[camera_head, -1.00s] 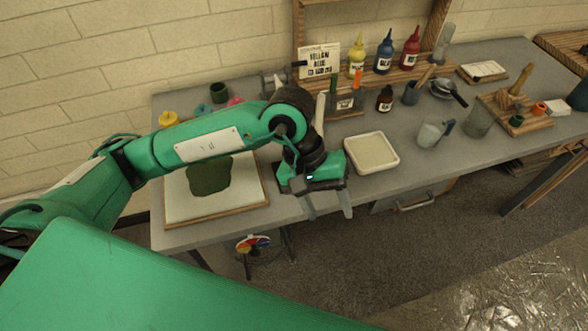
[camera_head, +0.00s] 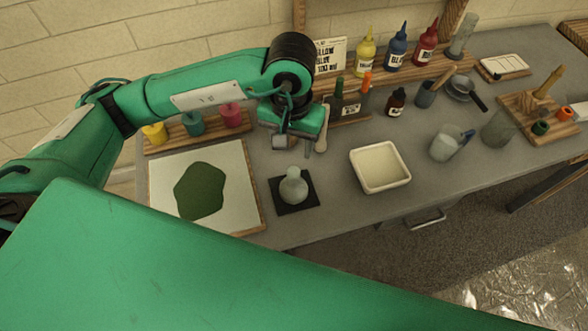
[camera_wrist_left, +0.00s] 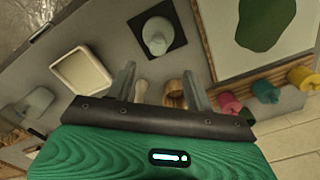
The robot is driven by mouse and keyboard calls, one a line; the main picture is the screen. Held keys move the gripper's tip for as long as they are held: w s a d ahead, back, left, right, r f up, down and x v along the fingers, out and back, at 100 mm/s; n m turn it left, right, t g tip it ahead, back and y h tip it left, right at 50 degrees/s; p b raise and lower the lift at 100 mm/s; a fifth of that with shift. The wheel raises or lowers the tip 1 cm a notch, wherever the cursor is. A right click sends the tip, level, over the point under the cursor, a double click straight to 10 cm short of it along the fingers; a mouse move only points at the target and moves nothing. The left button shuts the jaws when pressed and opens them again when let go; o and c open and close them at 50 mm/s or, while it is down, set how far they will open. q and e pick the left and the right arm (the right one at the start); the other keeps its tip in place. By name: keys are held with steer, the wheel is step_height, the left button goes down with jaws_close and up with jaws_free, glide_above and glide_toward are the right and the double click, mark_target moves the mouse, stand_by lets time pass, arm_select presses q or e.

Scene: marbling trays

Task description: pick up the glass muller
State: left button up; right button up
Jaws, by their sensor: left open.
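The glass muller (camera_head: 294,186) is a pale grey, rounded piece with a knob on top. It stands upright on a dark square mat (camera_head: 309,202), right of the white board with a dark green patch. In the left wrist view the muller (camera_wrist_left: 157,36) shows at the top, ahead of the fingertips and clear of them. My left gripper (camera_head: 299,141) is above the table, beyond the muller in the head view. Its two fingers are apart (camera_wrist_left: 158,76), with nothing held between them. My right gripper is not in view.
The white board (camera_head: 160,190) lies left of the muller and a cream tray (camera_head: 355,165) lies right of it. Paint pots (camera_head: 194,124) stand behind the board. Bottles (camera_head: 397,48), a glass jug (camera_head: 446,146) and other tools fill the back and right.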

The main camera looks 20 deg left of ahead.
mark_target(292, 170)
arm_select(q)
steer(key=shift+w+f+p, duration=0.25)
steer(key=shift+f+p, duration=0.1)
steer(key=shift+f, duration=0.55)
steer(key=f, duration=0.2)
steer(key=s+f+p, duration=0.1)
steer(key=f, duration=0.1)
steer(key=shift+w+f+p, duration=0.25)
steer(key=shift+f+p, duration=0.05)
steer(key=shift+f, duration=1.15)
steer(key=shift+s+d+f+p, duration=0.15)
steer(key=shift+f+p, duration=0.1)
steer(key=shift+p, duration=0.3)
step_height(292, 170, down, 3)
steer(key=shift+f+p, duration=0.1)
steer(key=shift+p, duration=0.8)
steer(key=shift+f, duration=0.65)
jaws_close()
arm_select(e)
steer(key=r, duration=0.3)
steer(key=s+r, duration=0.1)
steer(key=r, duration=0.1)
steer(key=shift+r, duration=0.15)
